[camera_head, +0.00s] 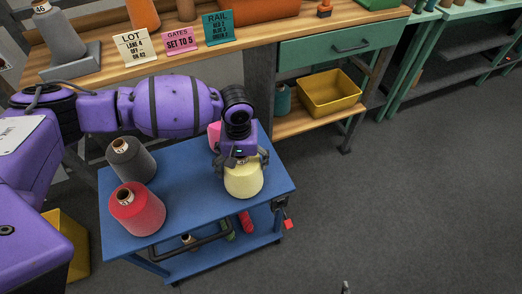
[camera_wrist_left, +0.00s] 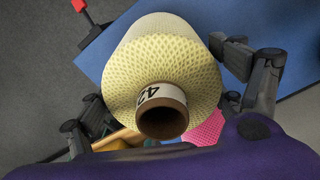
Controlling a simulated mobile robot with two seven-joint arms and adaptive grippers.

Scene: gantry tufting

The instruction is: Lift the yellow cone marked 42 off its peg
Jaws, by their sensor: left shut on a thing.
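The yellow cone (camera_head: 243,181) is at the right part of the blue cart top, below my left gripper (camera_head: 241,160). That gripper is shut on it, with fingers on both sides of its upper part. In the left wrist view the yellow cone (camera_wrist_left: 165,60) fills the middle. Its brown tube end, with a white label reading 42, faces the camera. The peg is hidden, and I cannot tell whether the cone's base touches the cart. My right gripper is not in view.
On the blue cart (camera_head: 190,200) stand a dark grey cone (camera_head: 131,160), a red cone (camera_head: 138,210) and a pink cone (camera_head: 214,135), partly hidden behind my gripper. A wooden bench (camera_head: 180,60) with signs stands behind. A yellow bin (camera_head: 330,93) sits on its lower shelf. The floor at right is clear.

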